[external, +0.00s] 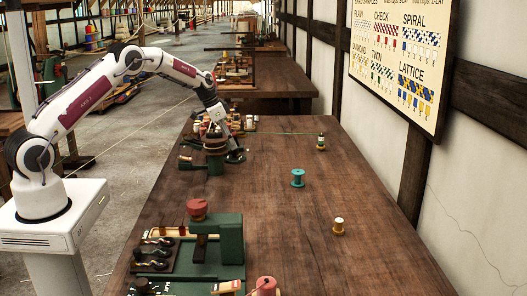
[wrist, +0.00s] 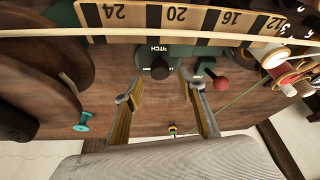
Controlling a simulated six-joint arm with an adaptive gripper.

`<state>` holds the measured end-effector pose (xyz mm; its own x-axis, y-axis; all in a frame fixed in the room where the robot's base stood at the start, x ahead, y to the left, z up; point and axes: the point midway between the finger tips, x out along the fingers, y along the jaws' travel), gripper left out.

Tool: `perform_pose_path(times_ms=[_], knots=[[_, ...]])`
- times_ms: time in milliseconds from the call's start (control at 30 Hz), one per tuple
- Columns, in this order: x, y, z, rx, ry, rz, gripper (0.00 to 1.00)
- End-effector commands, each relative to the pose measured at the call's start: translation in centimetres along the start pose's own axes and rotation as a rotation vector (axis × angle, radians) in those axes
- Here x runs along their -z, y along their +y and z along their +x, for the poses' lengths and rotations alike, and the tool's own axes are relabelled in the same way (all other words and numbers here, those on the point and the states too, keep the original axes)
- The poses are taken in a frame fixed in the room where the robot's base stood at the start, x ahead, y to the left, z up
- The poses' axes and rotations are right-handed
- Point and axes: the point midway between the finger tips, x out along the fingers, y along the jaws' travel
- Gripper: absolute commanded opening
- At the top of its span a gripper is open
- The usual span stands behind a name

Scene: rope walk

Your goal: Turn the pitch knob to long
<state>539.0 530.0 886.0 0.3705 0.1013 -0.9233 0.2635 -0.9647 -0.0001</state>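The pitch knob (wrist: 160,69) is a small dark round knob on a green panel (wrist: 184,52) in the wrist view, under a label that reads as PITCH. I cannot tell which way it points; its small side marks are too small to read. My gripper (wrist: 162,83) is open, its two fingertips apart on either side of the knob and a little short of it, with nothing between them. In the external view my gripper (external: 235,156) is low over the table beside the far green machine (external: 215,166); the knob cannot be made out there.
A numbered scale strip (wrist: 180,17) and a red ball-ended lever (wrist: 220,83) are close to the knob. Spools stand at the wrist view's right.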

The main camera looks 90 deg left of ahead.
Motion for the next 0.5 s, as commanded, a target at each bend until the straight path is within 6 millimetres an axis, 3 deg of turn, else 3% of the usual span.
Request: perform_pose_path(times_ms=[200, 500], knots=[[0.0, 0.0, 2.0, -0.001, 0.0, 0.0, 0.4], [0.0, 0.0, 2.9, 0.0, 0.001, 0.0, 0.4]])
